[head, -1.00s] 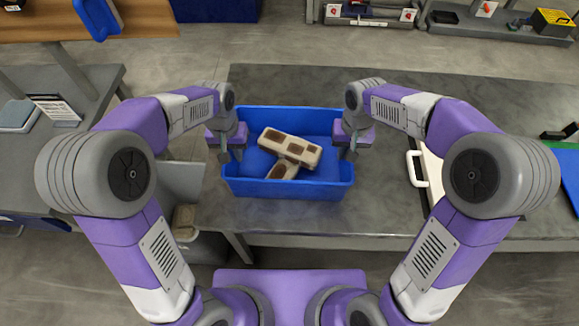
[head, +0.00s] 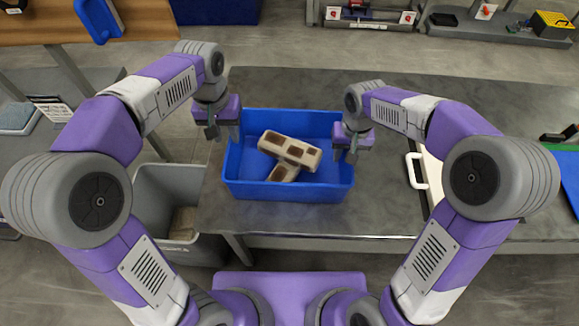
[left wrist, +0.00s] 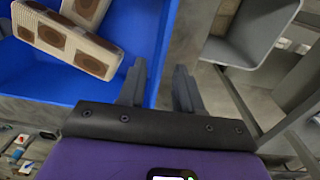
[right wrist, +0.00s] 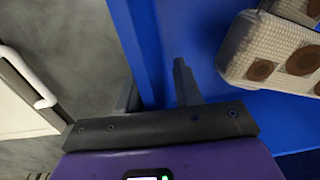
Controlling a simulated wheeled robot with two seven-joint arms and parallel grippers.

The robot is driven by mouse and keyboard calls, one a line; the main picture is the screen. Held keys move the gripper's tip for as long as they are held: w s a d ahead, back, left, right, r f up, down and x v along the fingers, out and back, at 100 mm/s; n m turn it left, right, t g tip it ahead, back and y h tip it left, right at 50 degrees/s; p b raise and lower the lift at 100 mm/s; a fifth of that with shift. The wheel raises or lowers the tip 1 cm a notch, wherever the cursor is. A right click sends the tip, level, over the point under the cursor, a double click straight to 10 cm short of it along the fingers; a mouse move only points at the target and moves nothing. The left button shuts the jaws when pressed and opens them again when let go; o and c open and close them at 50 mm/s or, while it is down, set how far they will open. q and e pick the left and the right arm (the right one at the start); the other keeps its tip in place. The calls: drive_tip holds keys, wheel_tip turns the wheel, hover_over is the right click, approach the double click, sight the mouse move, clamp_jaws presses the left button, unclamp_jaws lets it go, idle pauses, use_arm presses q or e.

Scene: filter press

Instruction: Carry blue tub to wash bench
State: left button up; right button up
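The blue tub (head: 290,193) stands on the grey metal bench. Two pale blocks with brown square recesses lie crossed in it; the upper block (head: 290,149) also shows in the left wrist view (left wrist: 72,42). My left gripper (head: 222,133) is open above the tub's left rim, with one finger on the tub side and one outside in the left wrist view (left wrist: 158,88). My right gripper (head: 345,156) is open at the right rim. In the right wrist view its fingers (right wrist: 156,88) lie on either side of the tub's wall. Contact with the rims cannot be told.
A grey bin (head: 165,225) stands on the floor left of the bench (head: 320,222). A white item with a handle (head: 417,171) lies right of the tub. A blue board (head: 570,170) lies at the far right. Bench space behind the tub is clear.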

use_arm(q)
drive_tip(key=shift+r, duration=0.9)
use_arm(e)
drive_tip(key=shift+r, duration=0.2)
use_arm(q)
drive_tip(key=shift+r, duration=0.15)
use_arm(e)
wheel_tip(320, 180, up, 12)
drive_tip(key=shift+d+f, duration=0.15)
drive_tip(key=shift+f, duration=0.05)
